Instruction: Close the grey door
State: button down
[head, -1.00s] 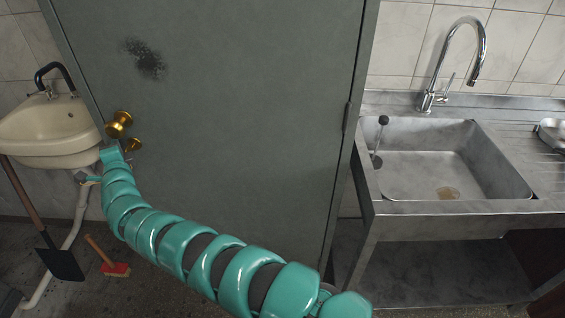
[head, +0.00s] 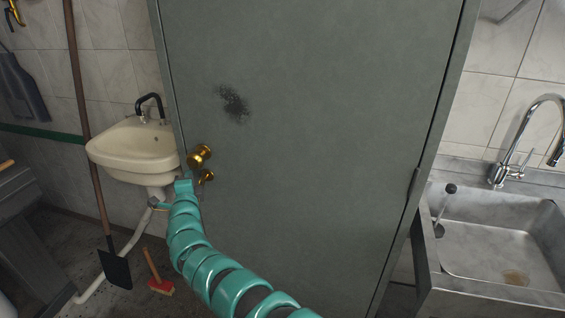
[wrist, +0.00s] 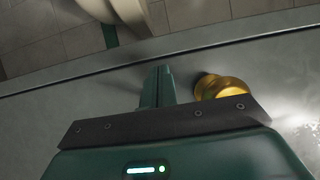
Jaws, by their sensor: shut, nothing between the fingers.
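The grey door (head: 310,130) fills the middle of the head view, with a dark smudge high on its face. Its hinge side is at the right, beside the frame, and its free edge is at the left, in front of the washbasin. A brass knob (head: 200,155) and a smaller brass piece below it sit near the free edge. My gripper (head: 183,186) is at the door's face, just below and left of the knob. In the wrist view my shut, empty fingers (wrist: 158,84) point to the door edge beside the knob (wrist: 220,87). I cannot tell whether they touch the door.
A cream washbasin (head: 135,150) hangs on the tiled wall at the left. A long-handled shovel (head: 115,268) and a red brush (head: 160,286) are below it. A steel sink (head: 500,250) with a tap stands close to the door's right side.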

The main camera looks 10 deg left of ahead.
jog(key=s+a, duration=0.1)
jog(key=s, duration=1)
jog(key=shift+s+a+f, duration=0.15)
jog(key=shift+s+f, duration=0.1)
jog(key=shift+f, duration=0.1)
